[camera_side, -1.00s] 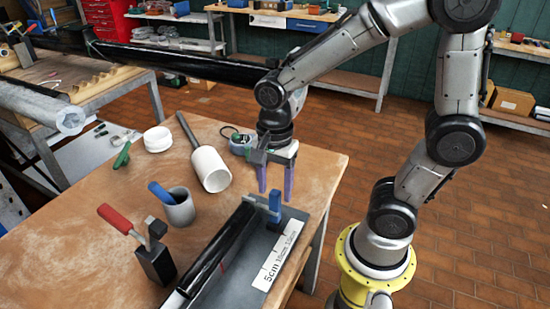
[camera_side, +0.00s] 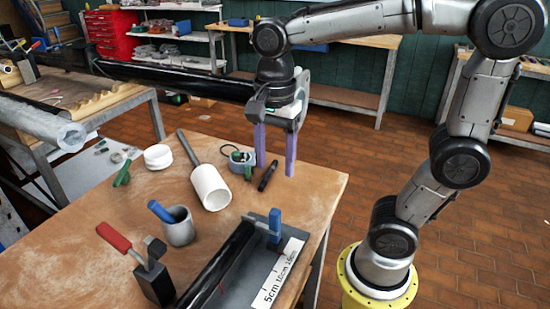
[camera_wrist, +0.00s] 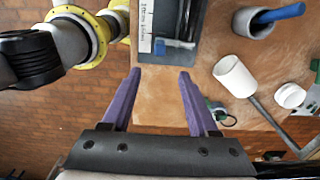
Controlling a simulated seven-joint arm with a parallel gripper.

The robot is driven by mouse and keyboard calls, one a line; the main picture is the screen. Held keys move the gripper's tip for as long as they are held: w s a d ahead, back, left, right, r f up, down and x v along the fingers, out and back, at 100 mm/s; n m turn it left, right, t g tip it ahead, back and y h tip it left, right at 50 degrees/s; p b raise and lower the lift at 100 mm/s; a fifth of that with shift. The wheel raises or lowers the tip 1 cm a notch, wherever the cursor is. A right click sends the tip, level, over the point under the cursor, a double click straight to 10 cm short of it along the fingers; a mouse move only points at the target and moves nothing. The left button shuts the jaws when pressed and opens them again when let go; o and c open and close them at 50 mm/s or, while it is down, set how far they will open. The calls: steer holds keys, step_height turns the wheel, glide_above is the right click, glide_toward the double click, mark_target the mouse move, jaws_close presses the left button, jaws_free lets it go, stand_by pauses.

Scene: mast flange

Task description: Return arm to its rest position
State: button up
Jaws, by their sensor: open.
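My gripper (camera_side: 275,158) is open, with two purple fingers apart and nothing between them. In the side view it hangs above the back right part of the wooden table (camera_side: 105,225), clear of the things there. In the wrist view my gripper (camera_wrist: 158,72) also shows open, with bare table top and floor beneath it. A dark tray with a measuring scale (camera_side: 278,275) lies at the table's front, a black tube (camera_side: 222,262) in it and a blue-handled clamp (camera_side: 274,225) at its far end.
Open air surrounds my gripper.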

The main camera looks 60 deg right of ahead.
steer(key=s+d+f+n+t, duration=0.1)
steer(key=s+n+t, duration=0.4)
steer(key=n, duration=1.3)
steer(key=shift+s+d+f+t, duration=0.3)
steer(key=shift+s+f, duration=0.25)
steer(key=shift+s, duration=0.6)
